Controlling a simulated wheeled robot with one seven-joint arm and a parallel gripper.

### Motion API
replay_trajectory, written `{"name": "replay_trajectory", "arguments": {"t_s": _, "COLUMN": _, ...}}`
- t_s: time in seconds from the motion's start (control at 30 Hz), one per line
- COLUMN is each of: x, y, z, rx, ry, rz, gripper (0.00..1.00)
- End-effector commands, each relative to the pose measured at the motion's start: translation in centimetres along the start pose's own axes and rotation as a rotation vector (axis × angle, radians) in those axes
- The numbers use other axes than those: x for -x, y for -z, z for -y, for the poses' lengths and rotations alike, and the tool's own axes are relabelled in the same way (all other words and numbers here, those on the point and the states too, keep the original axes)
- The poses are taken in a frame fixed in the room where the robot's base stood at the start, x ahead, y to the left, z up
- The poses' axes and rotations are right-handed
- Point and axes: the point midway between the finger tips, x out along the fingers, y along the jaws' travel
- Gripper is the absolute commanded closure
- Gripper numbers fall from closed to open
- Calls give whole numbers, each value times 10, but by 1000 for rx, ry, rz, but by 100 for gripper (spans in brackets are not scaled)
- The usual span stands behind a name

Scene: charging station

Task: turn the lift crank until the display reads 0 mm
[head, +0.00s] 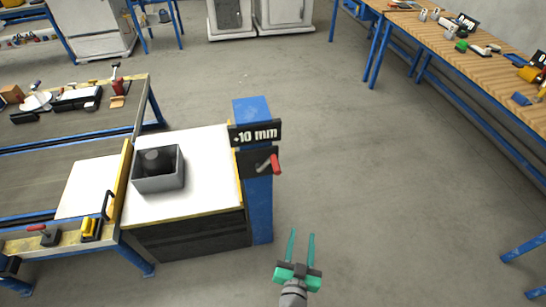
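The lift crank (268,164) has a grey arm and a red handle, and sits on a dark plate on a blue post (260,216). Its red handle points to the right side of the post. My gripper (301,236) is green and teal, below and right of the crank and clear of the post. Its two fingers are apart with nothing between them.
Left of the post is a white-topped lift table (212,197) with a grey open box (158,182) holding a grey round object. A yellow-edged gate (125,182) separates it from the blue-framed bench. Floor right of the post is clear up to the wooden workbench (455,55).

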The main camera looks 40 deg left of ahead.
Motion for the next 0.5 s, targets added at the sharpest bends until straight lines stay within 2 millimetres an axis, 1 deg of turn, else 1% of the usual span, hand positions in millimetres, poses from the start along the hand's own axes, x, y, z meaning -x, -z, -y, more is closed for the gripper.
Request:
{"name": "replay_trajectory", "arguments": {"t_s": 0.03, "x": -22, "y": 12, "z": 11, "rx": 9, "ry": 49, "rz": -17, "gripper": 61}}
{"name": "replay_trajectory", "arguments": {"t_s": 0.1, "x": -47, "y": 25, "z": 29, "rx": 22, "ry": 120, "rz": -33, "gripper": 61}}
{"name": "replay_trajectory", "arguments": {"t_s": 0.2, "x": -79, "y": 48, "z": 54, "rx": 47, "ry": 220, "rz": -62, "gripper": 61}}
{"name": "replay_trajectory", "arguments": {"t_s": 0.33, "x": -107, "y": 75, "z": 84, "rx": 77, "ry": 328, "rz": -97, "gripper": 61}}
{"name": "replay_trajectory", "arguments": {"t_s": 0.4, "x": -116, "y": 86, "z": 96, "rx": 90, "ry": 369, "rz": -112, "gripper": 61}}
{"name": "replay_trajectory", "arguments": {"t_s": 0.5, "x": -124, "y": 95, "z": 106, "rx": 102, "ry": 408, "rz": -126, "gripper": 61}}
